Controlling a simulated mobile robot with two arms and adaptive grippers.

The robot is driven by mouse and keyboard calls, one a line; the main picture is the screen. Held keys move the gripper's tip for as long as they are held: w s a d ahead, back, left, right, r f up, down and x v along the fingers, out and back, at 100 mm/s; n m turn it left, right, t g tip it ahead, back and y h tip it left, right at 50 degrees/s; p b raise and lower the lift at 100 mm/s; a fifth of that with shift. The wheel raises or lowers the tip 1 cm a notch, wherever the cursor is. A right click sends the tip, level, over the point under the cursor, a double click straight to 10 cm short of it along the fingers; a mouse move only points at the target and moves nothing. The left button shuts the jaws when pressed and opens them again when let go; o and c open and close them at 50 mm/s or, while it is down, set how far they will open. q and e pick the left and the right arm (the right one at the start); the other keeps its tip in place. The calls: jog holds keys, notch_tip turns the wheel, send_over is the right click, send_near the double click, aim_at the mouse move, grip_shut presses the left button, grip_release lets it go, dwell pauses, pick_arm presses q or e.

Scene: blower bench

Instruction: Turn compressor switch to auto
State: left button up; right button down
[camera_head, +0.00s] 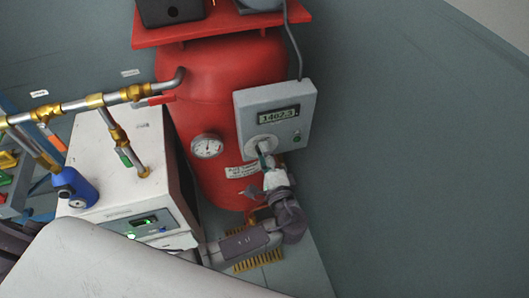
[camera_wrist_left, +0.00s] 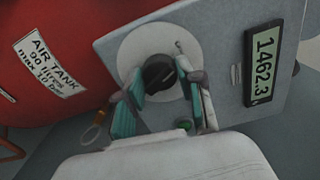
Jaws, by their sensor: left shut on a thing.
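The compressor control box (camera_head: 292,103) is a grey panel in front of the red air tank. It has a display reading 1462.3 (camera_wrist_left: 262,65) and a round pale dial plate (camera_wrist_left: 132,48). The black rotary switch knob (camera_wrist_left: 158,73) sits at the plate's centre. My left gripper (camera_wrist_left: 157,100) is at the knob, with one teal-padded finger on each side of it. The fingers are shut on the knob. In the head view my left gripper (camera_head: 265,158) covers most of the knob. The switch markings are too small to read. My right gripper is not in view.
The red air tank (camera_head: 215,75) with a round gauge (camera_head: 207,146) stands behind the box. A white dryer unit (camera_head: 113,185) with a green-lit display and brass-fitted pipes (camera_head: 75,106) are at left. A cable (camera_head: 296,50) runs down to the box. The right side is free.

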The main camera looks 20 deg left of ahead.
pick_arm(q)
jog(key=m+p, duration=0.5)
jog(key=m, duration=0.3)
jog(key=shift+r, duration=0.1)
jog(key=shift+m+p, duration=0.85)
jog(key=shift+m, duration=0.55)
jog(key=shift+f, duration=0.2)
jog(key=o, duration=1.1)
jog(key=shift+o, duration=0.2)
jog(key=v, duration=1.2)
